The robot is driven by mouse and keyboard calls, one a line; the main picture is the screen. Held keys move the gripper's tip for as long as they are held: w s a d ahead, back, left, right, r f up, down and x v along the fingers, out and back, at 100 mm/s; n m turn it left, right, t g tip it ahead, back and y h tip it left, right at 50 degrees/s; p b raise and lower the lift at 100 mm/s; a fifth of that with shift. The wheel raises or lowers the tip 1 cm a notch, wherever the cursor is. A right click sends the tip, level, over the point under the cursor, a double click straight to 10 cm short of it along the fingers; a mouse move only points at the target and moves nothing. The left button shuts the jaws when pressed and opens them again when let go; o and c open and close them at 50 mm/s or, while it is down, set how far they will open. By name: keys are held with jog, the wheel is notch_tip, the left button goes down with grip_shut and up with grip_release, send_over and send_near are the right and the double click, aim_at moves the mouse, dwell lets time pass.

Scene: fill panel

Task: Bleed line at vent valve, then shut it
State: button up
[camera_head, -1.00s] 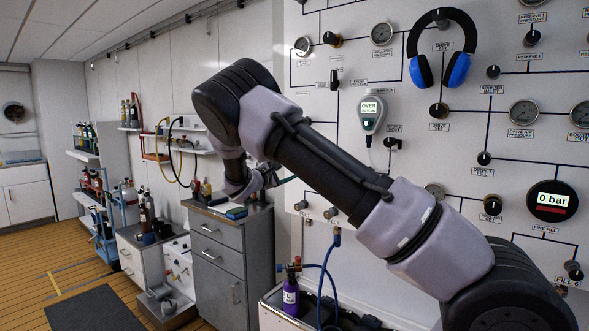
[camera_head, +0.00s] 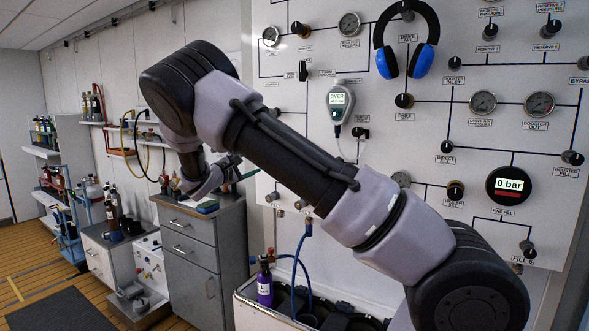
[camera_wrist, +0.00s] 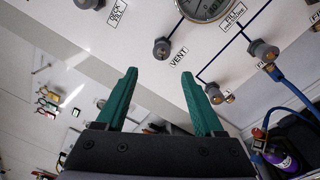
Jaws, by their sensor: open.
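The knob beside the VENT label (camera_wrist: 180,57) is a dark round valve knob (camera_wrist: 162,48) on the white panel, in the wrist view. My gripper (camera_wrist: 158,73) has two green fingers, spread apart with nothing between them. The knob shows just beyond the fingertips, roughly in line with the gap, and no contact is visible. In the head view my arm crosses the panel and hides that area; only a bit of teal finger (camera_head: 249,175) shows. The digital gauge (camera_head: 508,184) reads 0 bar.
Other knobs (camera_wrist: 213,93) and a dial gauge (camera_wrist: 206,8) are close to the vent knob. Blue headphones (camera_head: 388,62) hang on the panel. A purple bottle (camera_head: 264,284) and blue hose (camera_head: 297,262) are below it. A grey cabinet (camera_head: 190,260) stands left of the panel.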

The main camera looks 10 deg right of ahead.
dwell(0.7)
jog(key=s+d+r+m+g+y, duration=0.1)
jog(key=s+d+m+g+y, duration=0.2)
jog(key=s+d+m+g, duration=0.45)
jog(key=s+d+r+m+g+y, duration=0.1)
jog(key=s+d+m+g+y, duration=0.2)
jog(key=s+d, duration=0.85)
jog(key=s+a+r+m+t+y, duration=0.1)
jog(key=s+r+m+y, duration=0.3)
jog(key=s, duration=0.7)
jog(key=s+a+r+m+t+y, duration=0.1)
jog(key=s+r+m+t+y, duration=0.2)
jog(key=s, duration=0.9)
notch_tip(320, 180, up, 2)
jog(key=shift+a+r+m+y, duration=0.15)
jog(key=shift+r+m+y, duration=0.1)
jog(key=shift+m+y, duration=0.75)
